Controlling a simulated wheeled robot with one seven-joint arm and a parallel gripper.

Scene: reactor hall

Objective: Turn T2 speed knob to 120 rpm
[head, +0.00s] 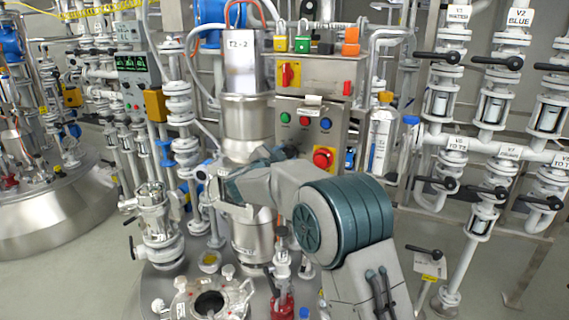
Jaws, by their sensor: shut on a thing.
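The T2 control panel (337,128) stands near the middle of the head view, right of the steel vessel column (246,122) labelled T2-2. It has green, red and blue buttons (304,121) in a row and a red emergency stop (323,158) on a yellow plate below. My gripper (285,152) is at the lower left of this panel, left of the emergency stop, mostly hidden by my own arm. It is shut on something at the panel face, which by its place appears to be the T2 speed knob. The knob and its scale are hidden, so I cannot read its setting.
An upper box (325,77) with a red-and-yellow switch sits above the panel. Valve pipes with black handles (438,58) stand at right. A clear cylinder (380,142) stands right of the panel. Below are vessel-top fittings and an open port (209,303).

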